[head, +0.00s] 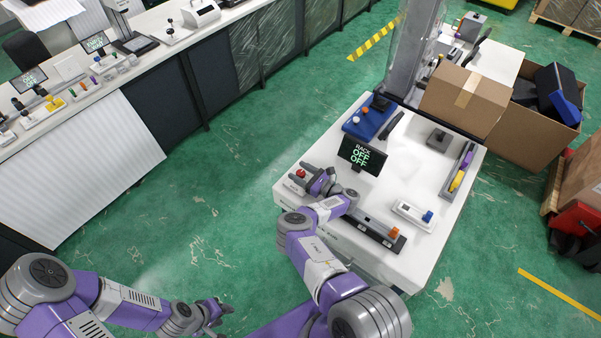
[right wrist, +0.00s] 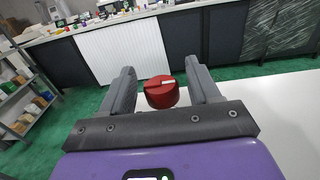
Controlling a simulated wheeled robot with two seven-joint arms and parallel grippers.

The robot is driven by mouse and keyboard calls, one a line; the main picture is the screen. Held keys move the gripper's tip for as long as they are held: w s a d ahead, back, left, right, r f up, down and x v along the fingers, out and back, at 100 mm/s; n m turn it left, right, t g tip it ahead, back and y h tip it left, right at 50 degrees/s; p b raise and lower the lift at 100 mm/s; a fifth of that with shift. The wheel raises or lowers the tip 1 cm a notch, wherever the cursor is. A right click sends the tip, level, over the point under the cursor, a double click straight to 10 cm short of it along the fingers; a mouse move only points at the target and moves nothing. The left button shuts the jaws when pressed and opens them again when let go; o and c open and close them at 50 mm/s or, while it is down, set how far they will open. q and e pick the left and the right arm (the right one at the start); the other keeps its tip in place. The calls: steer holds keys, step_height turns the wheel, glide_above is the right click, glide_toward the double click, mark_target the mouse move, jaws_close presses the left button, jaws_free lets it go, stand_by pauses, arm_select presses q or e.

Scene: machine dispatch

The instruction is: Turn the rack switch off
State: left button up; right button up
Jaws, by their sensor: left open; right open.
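The rack switch is a red round knob (head: 300,173) at the left edge of the white table; a pale mark shows on its top. The knob also shows in the right wrist view (right wrist: 161,93). My right gripper (head: 303,178) is open, with its fingers on either side of the knob; in the wrist view a gap shows at the left finger. I cannot tell whether the right finger touches it. A black display (head: 362,156) reads "RACK OFF OFF". My left gripper (head: 215,311) is open and empty over the green floor.
The white table (head: 419,184) also holds a blue box (head: 370,119), a long grey slot with an orange part (head: 393,232), a white switch box (head: 413,214) and a tray with purple and yellow parts (head: 459,170). Cardboard boxes (head: 464,98) stand behind. A long counter (head: 150,70) runs at upper left.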

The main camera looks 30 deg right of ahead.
mark_target(300, 172)
step_height(300, 172, up, 10)
steer(key=shift+f+p, duration=0.1)
steer(key=shift+p, duration=0.45)
